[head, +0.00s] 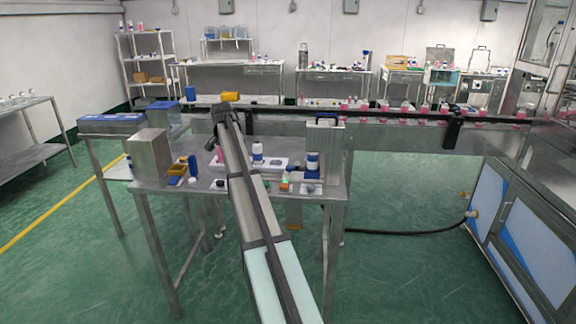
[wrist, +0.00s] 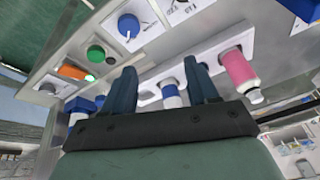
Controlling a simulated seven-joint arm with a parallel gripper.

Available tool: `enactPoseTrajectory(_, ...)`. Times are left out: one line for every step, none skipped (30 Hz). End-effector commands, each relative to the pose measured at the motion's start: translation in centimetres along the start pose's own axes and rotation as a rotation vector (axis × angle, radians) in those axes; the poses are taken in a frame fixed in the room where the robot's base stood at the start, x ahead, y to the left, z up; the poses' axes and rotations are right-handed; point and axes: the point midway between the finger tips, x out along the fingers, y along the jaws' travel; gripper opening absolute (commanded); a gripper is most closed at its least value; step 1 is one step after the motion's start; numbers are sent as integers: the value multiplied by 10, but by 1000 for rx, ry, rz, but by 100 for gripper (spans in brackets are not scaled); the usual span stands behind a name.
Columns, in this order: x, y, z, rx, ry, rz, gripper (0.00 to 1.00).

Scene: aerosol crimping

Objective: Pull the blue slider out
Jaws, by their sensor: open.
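My gripper (wrist: 163,80) is open, with its two dark fingers apart in the wrist view. A white bottle with a blue cap (wrist: 170,94) shows in the gap between the fingers, farther off; no contact shows. A blue part (wrist: 78,106) shows left of the left finger, partly hidden by the gripper. I cannot tell whether it is the blue slider. Neither is clearly the slider.
A pink bottle (wrist: 238,68) stands right of the fingers. A metal box (head: 148,154) stands at the bench's left, and a conveyor (head: 390,116) runs behind it.

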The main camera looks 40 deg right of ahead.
Motion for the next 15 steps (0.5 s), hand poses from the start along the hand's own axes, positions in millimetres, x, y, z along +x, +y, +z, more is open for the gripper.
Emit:
enactPoseTrajectory(-6, 23, -24, 44, 13, 34, 59)
enactPoseTrajectory(-10, 37, -37, 70, 21, 54, 59)
enactPoseTrajectory(-15, 54, -51, 103, 31, 81, 59)
enactPoseTrajectory(-18, 66, -61, 125, 36, 99, 59)
enactPoseTrajectory(-21, 77, -70, 146, 43, 117, 59)
enactPoseTrajectory(-26, 91, -80, 172, 49, 137, 59)
enactPoseTrajectory(-29, 99, -87, 189, 54, 150, 59)
enactPoseTrajectory(-31, 108, -93, 204, 59, 162, 59)
enactPoseTrajectory(-34, 116, -99, 220, 62, 176, 59)
enactPoseTrajectory(-36, 121, -102, 230, 65, 184, 59)
enactPoseTrajectory(-37, 126, -105, 238, 67, 190, 59)
enactPoseTrajectory(-38, 130, -108, 247, 70, 198, 59)
enactPoseTrajectory(-38, 133, -110, 252, 71, 201, 59)
enactPoseTrajectory(-38, 135, -111, 255, 72, 204, 59)
enactPoseTrajectory(-37, 136, -111, 257, 72, 206, 59)
